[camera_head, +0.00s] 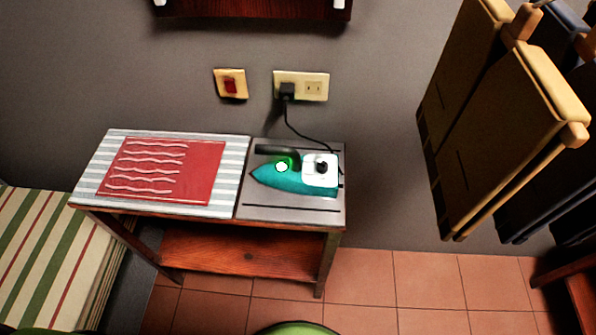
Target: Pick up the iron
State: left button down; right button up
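A teal iron (290,183) with a white rear part and a dark handle lies on the grey metal plate (290,214) at the right end of a small wooden ironing table. Its tip points left, and a small green-ringed white light shows on it. A black cord runs from its rear up to a plug in the wall outlet (315,87). Neither of my grippers is in view.
A red cloth (170,170) with wavy lines lies on the striped board (232,177) left of the iron. Folded trousers (505,120) hang at the right. A striped bed or bench (55,250) stands at the left. Tiled floor (425,285) is clear at the front right.

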aim_at(296, 174)
jog(key=u, duration=1.15)
jog(key=l+z, duration=0.5)
jog(key=z, duration=0.2)
jog(key=j+z, duration=0.1)
jog(key=z, duration=0.2)
jog(key=k+z, duration=0.25)
jog(key=k, duration=0.4)
